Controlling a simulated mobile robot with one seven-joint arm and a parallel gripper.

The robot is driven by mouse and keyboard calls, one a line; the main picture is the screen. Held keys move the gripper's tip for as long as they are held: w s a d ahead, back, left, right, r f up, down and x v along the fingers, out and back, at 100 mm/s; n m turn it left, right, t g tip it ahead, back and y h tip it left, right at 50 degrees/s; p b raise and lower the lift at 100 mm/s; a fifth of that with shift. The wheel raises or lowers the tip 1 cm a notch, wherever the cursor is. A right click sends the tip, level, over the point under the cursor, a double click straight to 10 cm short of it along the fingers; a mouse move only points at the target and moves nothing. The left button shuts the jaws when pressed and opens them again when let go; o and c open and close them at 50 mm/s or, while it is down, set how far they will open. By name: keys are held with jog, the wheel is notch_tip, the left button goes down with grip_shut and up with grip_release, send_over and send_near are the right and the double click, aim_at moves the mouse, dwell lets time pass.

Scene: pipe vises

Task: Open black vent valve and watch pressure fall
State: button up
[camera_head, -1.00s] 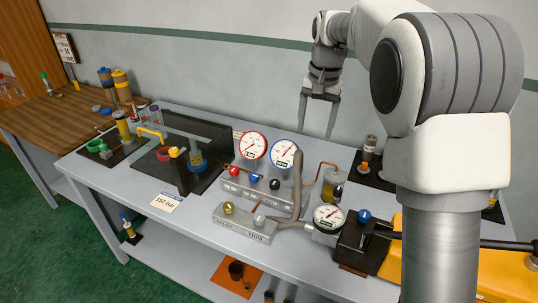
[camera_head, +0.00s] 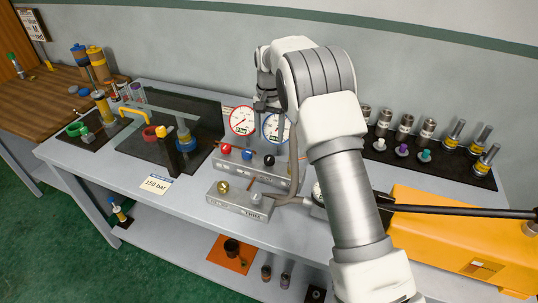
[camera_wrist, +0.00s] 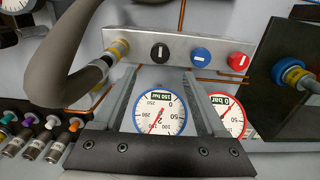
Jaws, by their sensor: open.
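The black vent valve knob (camera_head: 269,160) sits on the grey manifold block, right of a blue knob (camera_head: 247,154) and a red knob (camera_head: 226,149). In the wrist view the black knob (camera_wrist: 160,53) has a white mark and nothing touches it. My gripper (camera_head: 267,104) is above and behind the block, in front of the gauges. Its two fingers (camera_wrist: 160,72) are apart and empty, pointing toward the black knob. A blue-rimmed gauge (camera_wrist: 159,108) shows between them, its red needle off vertical. A red-rimmed gauge (camera_wrist: 228,112) is beside it, partly hidden by a finger.
A grey hose (camera_wrist: 80,55) curves close beside the black knob. A lower block (camera_head: 240,200) with a brass knob stands in front. A yellow pump (camera_head: 465,235) with a long black handle is at right. A "150 bar" card (camera_head: 156,184) lies at left.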

aim_at(269, 157)
notch_tip(269, 157, down, 10)
jog(key=shift+r, duration=0.25)
grip_shut()
dwell(0.4)
